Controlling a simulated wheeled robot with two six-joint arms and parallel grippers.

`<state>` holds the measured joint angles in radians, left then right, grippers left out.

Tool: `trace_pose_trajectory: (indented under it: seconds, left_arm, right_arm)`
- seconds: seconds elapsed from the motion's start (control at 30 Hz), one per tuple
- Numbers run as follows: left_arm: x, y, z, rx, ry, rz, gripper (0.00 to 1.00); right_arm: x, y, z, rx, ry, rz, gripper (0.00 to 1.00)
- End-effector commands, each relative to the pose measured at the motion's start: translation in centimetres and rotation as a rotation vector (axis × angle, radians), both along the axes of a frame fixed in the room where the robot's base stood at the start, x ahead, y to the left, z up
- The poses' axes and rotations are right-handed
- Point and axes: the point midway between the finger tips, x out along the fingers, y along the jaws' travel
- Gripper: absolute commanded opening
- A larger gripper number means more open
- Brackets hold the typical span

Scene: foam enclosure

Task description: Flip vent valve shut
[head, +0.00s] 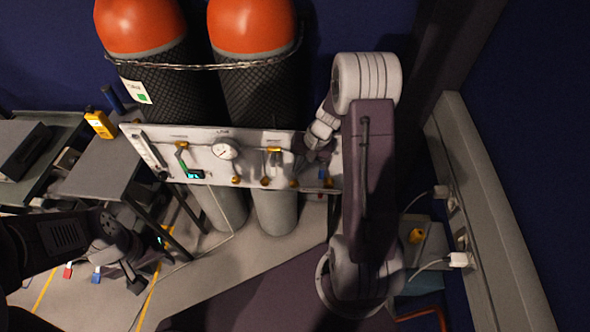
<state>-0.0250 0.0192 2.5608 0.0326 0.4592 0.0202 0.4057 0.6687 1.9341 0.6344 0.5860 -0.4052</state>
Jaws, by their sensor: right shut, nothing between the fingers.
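A white valve panel (205,167) stands in front of two gas cylinders. The vent valve (274,153) is right of centre on it, under a small label, with a yellow part across its top. Its lever position is too small to tell. My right gripper (313,151) is shut and empty, just right of the vent valve at the panel's right part; I cannot tell whether it touches the panel. My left gripper (131,279) is low at the left, away from the panel, and its fingers are too dark to read.
A round gauge (224,150) and a green-handled valve (184,161) are left of the vent valve. Orange-topped cylinders (140,28) rise behind, held by a chain. A table (98,168) with a yellow meter (100,124) is at left. A wall rail with plugs (476,200) runs at right.

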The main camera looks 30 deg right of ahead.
Motion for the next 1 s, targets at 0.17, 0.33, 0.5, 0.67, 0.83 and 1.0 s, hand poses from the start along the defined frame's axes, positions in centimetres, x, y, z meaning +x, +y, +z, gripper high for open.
trace_pose_trajectory:
  seconds: [0.17,0.33,0.5,0.67,0.83,1.0]
  left_arm:
    - [0.1,0.0,0.6,0.000,-0.002,0.000,0.40]
    - [0.1,0.0,0.8,0.000,-0.002,0.000,0.40]
    - [0.0,0.0,0.9,0.000,-0.002,0.000,0.40]
    - [0.0,0.0,0.9,0.000,-0.001,0.000,0.40]
    - [0.0,0.0,0.9,0.000,-0.001,0.000,0.40]
    - [0.0,0.0,0.9,0.000,-0.001,0.000,0.40]
  right_arm:
    - [-0.9,-1.7,4.1,-0.003,-0.005,-0.002,0.00]
    - [-1.6,-2.9,6.7,-0.003,-0.004,-0.002,0.00]
    - [-1.9,-3.2,7.5,-0.002,-0.002,-0.002,0.00]
    - [-1.9,-3.2,7.5,-0.002,-0.001,-0.002,0.00]
    - [-1.6,-2.5,7.7,-0.004,-0.004,0.021,0.00]
    - [-2.4,5.5,11.1,-0.058,-0.056,0.268,0.00]
